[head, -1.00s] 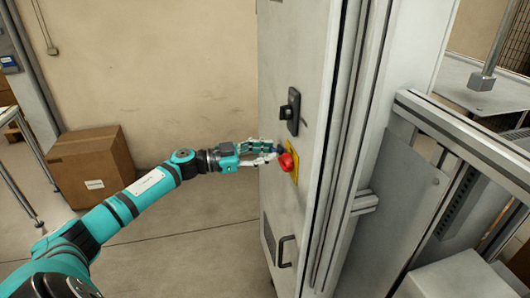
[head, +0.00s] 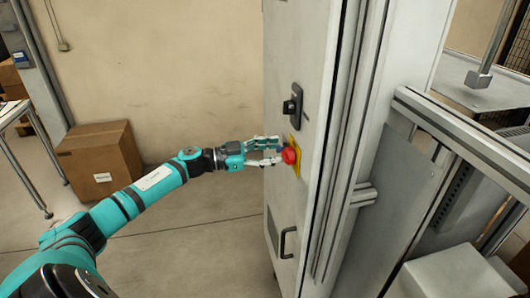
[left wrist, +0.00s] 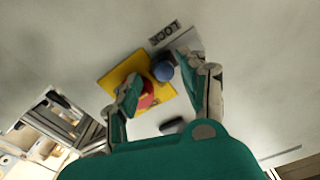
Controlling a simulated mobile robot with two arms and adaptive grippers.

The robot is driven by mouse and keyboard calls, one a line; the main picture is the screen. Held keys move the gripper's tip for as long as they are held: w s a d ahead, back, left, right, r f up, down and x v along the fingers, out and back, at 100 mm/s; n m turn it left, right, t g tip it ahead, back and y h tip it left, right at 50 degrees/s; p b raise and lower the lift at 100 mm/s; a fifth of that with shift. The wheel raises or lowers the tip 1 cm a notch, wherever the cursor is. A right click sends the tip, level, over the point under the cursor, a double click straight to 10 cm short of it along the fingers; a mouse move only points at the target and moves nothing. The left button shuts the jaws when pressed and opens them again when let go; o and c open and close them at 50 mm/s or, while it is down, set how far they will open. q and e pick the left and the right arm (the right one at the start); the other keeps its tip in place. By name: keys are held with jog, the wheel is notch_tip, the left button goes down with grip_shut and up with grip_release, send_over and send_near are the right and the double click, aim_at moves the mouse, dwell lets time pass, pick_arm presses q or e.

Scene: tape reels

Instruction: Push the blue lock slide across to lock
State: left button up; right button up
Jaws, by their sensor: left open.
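The blue lock slide (left wrist: 163,71) shows in the left wrist view as a round blue knob beside a yellow plate (left wrist: 122,70), below a LOCK label (left wrist: 165,32). I cannot make it out in the head view. A red button (head: 290,155) sticks out from the cabinet door; it also shows in the left wrist view (left wrist: 147,93), partly behind a finger. My left gripper (head: 280,151) is open at the door, its fingertips close to the button. In the wrist view the slide lies between its fingers; contact is unclear. My right gripper is not in view.
The grey cabinet (head: 300,60) has a black latch (head: 292,104) above the button and a black handle (head: 287,242) below. A metal frame (head: 465,140) stands on the right. A cardboard box (head: 100,160) is on the floor at left. Floor between is clear.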

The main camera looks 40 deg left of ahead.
pick_arm(q)
jog(key=v, duration=1.2)
jog(key=shift+d, duration=0.2)
